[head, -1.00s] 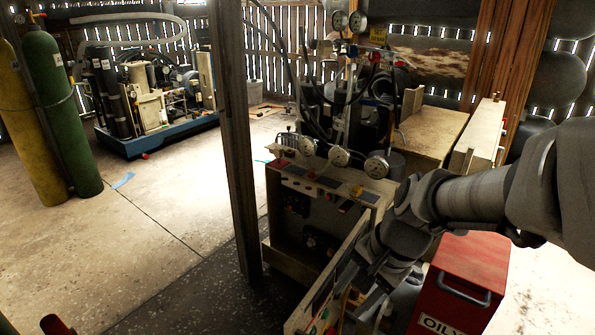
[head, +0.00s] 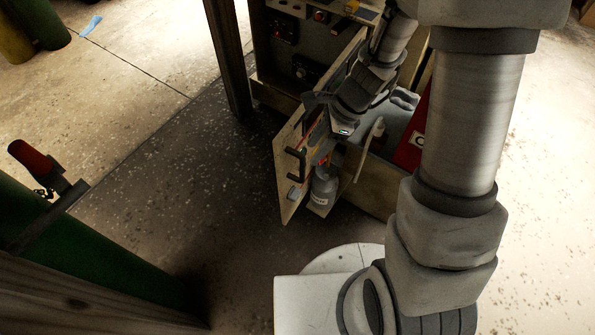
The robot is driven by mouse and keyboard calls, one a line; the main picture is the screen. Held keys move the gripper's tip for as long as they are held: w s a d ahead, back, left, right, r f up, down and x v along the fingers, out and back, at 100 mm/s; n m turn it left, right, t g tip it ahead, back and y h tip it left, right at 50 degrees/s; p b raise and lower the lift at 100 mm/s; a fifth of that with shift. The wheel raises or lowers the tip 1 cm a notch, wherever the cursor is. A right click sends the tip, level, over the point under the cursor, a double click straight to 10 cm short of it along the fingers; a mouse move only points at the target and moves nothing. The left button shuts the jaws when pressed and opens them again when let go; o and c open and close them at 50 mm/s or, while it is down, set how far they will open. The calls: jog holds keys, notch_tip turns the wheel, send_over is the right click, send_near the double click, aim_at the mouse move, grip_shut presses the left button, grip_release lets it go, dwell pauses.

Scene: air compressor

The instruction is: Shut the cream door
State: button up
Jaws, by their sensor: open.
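The cream door (head: 286,152) stands open, swung out from the front of the cream cabinet (head: 270,92). My gripper (head: 328,116) is open and reaches down from the upper right to the door's upper edge. It overlaps the door in the picture; I cannot tell whether it touches. The arm and gripper hide part of the door and the cabinet opening behind it.
A grey bottle (head: 323,188) stands just right of the door. A red bin (head: 416,130) is further right. A wooden post (head: 230,60) rises left of the cabinet. A green cylinder (head: 100,255) is at lower left. The dark floor (head: 215,170) left of the door is clear.

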jog(key=b, duration=0.4)
send_near(298, 181)
jog(key=a+f, duration=0.3)
jog(key=f, duration=0.1)
jog(key=shift+s+a+f, duration=0.1)
jog(key=shift+a+f, duration=0.25)
grip_shut()
dwell(0.8)
